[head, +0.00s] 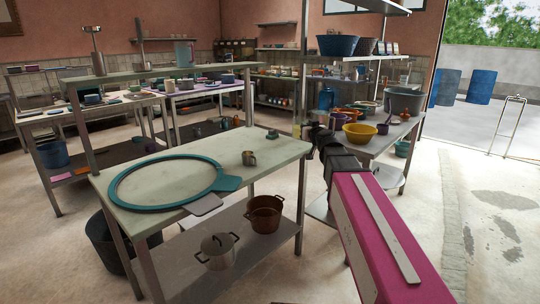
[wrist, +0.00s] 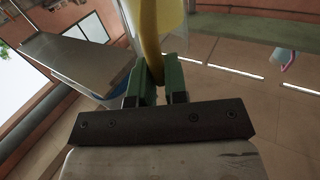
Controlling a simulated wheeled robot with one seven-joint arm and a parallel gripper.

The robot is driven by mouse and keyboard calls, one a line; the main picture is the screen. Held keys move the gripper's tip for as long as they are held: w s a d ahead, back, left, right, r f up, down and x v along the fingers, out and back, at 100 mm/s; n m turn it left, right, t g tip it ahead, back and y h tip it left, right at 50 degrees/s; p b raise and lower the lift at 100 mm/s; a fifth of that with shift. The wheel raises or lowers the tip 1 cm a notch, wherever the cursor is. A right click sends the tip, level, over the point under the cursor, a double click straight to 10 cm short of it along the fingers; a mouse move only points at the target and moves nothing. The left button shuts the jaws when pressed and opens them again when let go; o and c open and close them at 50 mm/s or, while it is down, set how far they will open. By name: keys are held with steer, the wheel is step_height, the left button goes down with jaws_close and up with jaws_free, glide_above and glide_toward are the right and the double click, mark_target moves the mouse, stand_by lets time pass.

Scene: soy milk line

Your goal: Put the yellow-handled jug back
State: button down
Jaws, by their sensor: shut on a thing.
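The yellow handle (wrist: 149,30) of a jug runs down from the top of the wrist view between my green fingers. My gripper (wrist: 158,84) is shut on this handle. The jug's clear, see-through wall (wrist: 174,18) shows beside the handle; most of its body is cut off or hard to make out. In the head view my gripper (head: 318,130) is at the end of my magenta arm, beyond the right end of the front table. The held jug cannot be made out clearly there.
The right rack holds a yellow bowl (head: 360,134) and a grey tub (head: 403,102). Another clear jug (head: 185,53) stands on the raised shelf.

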steer(key=s+a+r+n+g+y, duration=0.1)
steer(key=s+a+n+g+y, duration=0.25)
steer(key=a, duration=0.35)
steer(key=s+a+n+g+y, duration=0.2)
steer(key=a+y, duration=0.2)
steer(key=a, duration=0.3)
steer(key=shift+n, duration=0.25)
steer(key=shift+w+d+f, duration=0.6)
steer(key=shift+w+f, duration=1.15)
steer(key=shift+w, duration=0.05)
steer(key=shift+w+d+f, duration=0.55)
steer(key=shift+w+f, duration=1.2)
steer(key=shift+w+d+f, duration=0.6)
steer(key=shift+w+f, duration=1.15)
steer(key=shift+w, duration=0.05)
steer(key=shift+f, duration=0.1)
steer(key=c, duration=1.1)
jaws_free()
steer(key=shift+c, duration=0.2)
